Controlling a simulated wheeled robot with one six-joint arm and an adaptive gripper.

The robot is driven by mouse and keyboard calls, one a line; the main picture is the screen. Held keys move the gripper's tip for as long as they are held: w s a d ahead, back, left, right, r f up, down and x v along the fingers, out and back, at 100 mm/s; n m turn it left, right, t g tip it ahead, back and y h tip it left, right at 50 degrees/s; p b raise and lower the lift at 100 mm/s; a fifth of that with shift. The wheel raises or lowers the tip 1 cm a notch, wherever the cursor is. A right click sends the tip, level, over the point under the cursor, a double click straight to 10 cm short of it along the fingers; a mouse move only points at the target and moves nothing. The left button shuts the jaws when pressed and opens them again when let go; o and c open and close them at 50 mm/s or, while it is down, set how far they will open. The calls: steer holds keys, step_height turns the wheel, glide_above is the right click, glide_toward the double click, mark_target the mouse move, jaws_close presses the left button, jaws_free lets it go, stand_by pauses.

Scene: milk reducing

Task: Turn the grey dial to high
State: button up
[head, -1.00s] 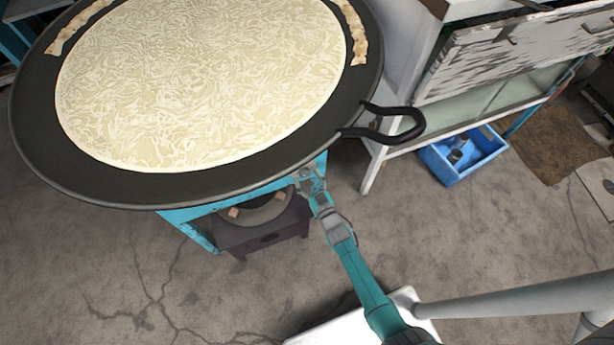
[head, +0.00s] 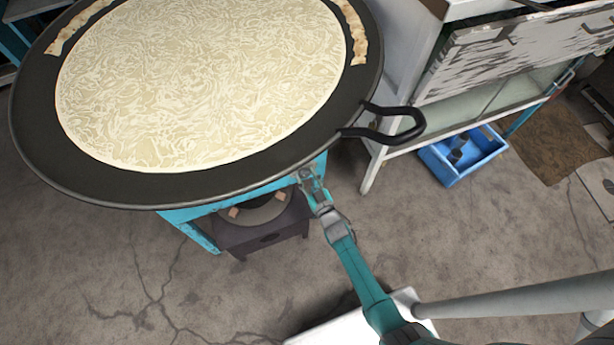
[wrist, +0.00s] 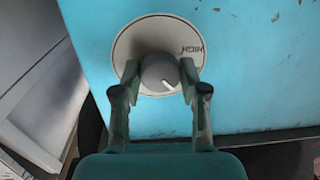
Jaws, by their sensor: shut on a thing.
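The grey dial (wrist: 160,72) sits on a pale round plate (wrist: 140,38) on the front of the turquoise stand (wrist: 245,70). Its white mark points down and to the right in the wrist view. The lettering on the plate, at the upper right of the dial, seems to read HIGH, turned over. My gripper (wrist: 160,84) is shut on the dial, one finger on each side. In the head view my gripper (head: 308,178) is at the stand's edge under the pan, and the dial cannot be made out there.
A wide black pan (head: 110,185) with milk in it covers the stand, its handle (head: 405,130) jutting right. A dark burner (head: 265,235) stands below. A blue crate (head: 445,170) lies by a white cabinet (head: 376,165) on the right.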

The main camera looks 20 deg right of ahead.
steer(key=n, duration=0.7)
steer(key=shift+n+g, duration=0.3)
steer(key=shift+n, duration=0.1)
steer(key=n, duration=0.4)
steer(key=shift+a+r+h, duration=0.1)
steer(key=shift+h, duration=0.2)
steer(key=shift+n, duration=1.5)
steer(key=o, duration=1.1)
steer(key=shift+o, duration=0.2)
